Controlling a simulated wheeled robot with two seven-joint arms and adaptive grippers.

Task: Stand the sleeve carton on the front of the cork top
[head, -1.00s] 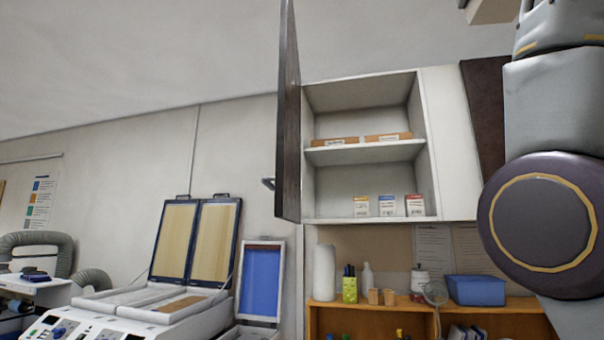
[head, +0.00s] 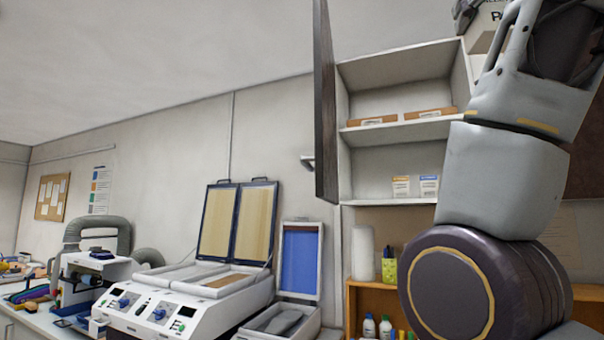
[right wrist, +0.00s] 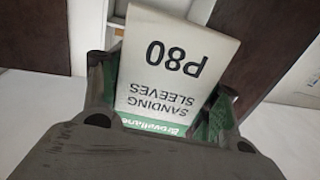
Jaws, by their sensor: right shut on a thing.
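The sleeve carton (right wrist: 172,68) fills the middle of the right wrist view. It is white with a green band and reads "P80" and "SANDING SLEEVES", upside down in that picture. My right gripper (right wrist: 165,105) has a finger on each side of the carton and is shut on it. In the head view a corner of the carton (head: 487,26) shows at the top right, held high by my right arm. My left gripper is in neither view. I cannot make out the cork top for certain in these frames.
An open wall cabinet (head: 400,130) with small boxes (head: 428,187) stands behind my right arm, its dark door (head: 325,100) swung outward. A white machine (head: 185,305) with raised lids stands at lower middle. A cluttered bench lies at left.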

